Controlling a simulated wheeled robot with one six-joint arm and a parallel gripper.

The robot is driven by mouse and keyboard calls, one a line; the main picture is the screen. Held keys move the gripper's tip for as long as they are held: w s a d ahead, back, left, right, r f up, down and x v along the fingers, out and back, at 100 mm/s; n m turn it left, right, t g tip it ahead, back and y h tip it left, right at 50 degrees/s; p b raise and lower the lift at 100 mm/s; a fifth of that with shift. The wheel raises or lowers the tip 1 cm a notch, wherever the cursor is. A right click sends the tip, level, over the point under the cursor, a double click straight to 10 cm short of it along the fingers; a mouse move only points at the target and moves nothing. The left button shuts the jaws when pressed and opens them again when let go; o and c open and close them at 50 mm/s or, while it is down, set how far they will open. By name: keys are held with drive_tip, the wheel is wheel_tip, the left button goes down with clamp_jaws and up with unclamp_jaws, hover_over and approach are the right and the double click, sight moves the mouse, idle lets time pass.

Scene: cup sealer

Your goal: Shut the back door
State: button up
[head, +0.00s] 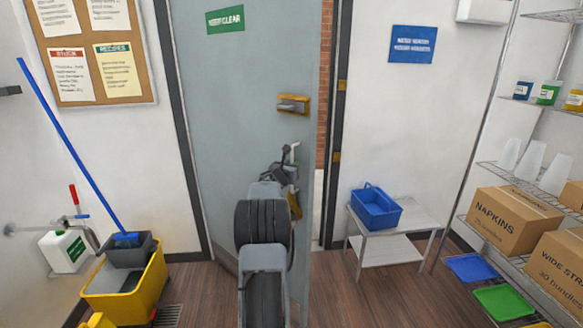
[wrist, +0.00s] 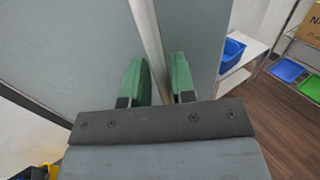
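The back door (head: 245,140) is a grey-blue panel with a green sign. It stands ajar: brick shows in a gap between its right edge and the dark door frame (head: 338,110). I cannot tell whether either finger touches the door.
A yellow mop bucket (head: 125,290) with a blue-handled mop stands at left. Right of the doorway is a small table (head: 410,218) with a blue bin (head: 376,207). Shelving with napkin boxes (head: 510,220) lines the right. Some wooden floor (head: 385,295) is clear.

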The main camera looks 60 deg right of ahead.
drive_tip(key=shift+o, duration=1.3)
drive_tip(key=shift+s, duration=0.1)
drive_tip(key=a+b, duration=0.3)
drive_tip(key=a, duration=1)
drive_tip(key=shift+s+a, duration=0.4)
drive_tip(key=shift+c, duration=0.4)
